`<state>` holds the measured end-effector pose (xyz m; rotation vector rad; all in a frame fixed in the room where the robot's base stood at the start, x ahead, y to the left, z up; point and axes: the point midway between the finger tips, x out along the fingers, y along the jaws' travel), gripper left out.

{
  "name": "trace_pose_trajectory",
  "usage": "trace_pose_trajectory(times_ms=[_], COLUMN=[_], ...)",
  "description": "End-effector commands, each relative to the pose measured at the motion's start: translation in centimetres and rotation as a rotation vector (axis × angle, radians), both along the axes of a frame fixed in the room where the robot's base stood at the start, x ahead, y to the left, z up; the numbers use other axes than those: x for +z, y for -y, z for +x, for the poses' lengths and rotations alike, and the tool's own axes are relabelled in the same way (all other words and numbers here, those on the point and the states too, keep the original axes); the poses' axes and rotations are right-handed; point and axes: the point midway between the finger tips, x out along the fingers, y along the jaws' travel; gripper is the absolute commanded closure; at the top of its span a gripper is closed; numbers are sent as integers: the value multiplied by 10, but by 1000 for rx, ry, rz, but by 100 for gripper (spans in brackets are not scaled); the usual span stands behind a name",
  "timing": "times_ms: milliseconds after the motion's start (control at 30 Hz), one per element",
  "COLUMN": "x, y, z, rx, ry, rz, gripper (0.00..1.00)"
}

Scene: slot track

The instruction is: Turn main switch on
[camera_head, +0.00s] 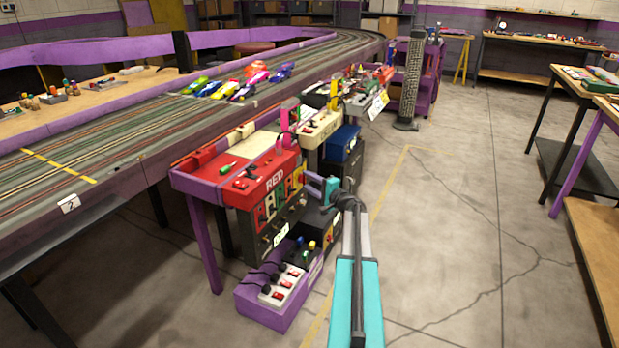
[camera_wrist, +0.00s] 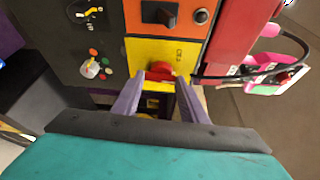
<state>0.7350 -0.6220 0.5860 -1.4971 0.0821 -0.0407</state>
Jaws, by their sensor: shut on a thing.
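The main switch appears as a red rotary knob (camera_wrist: 160,70) on a yellow plate (camera_wrist: 140,48) in the wrist view. My gripper (camera_wrist: 162,76) has its two grey fingers on either side of the knob, shut on it. The fingers hide part of the knob, and I cannot read the small lettering on the plate or tell which position the knob points to. In the head view my gripper (camera_head: 312,178) reaches the right end of the red control console (camera_head: 262,185). The knob itself is hard to make out there.
An orange panel with a black rocker switch (camera_wrist: 160,14) adjoins the yellow plate. A black cable (camera_wrist: 240,76) runs close to the right finger. A purple box with a power strip (camera_head: 282,286) stands on the floor below the console. The floor to the right is clear.

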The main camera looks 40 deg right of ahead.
Motion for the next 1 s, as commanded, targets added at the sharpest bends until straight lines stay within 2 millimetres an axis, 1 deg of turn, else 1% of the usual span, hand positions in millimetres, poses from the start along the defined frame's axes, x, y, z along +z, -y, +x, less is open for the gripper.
trace_pose_trajectory(times_ms=[33,200,1000], x=[5,7,9], y=[0,1,5], z=[0,0,0], rx=[0,0,-2], ry=[-12,-46,-192], rz=[29,134,590], gripper=[83,83,83])
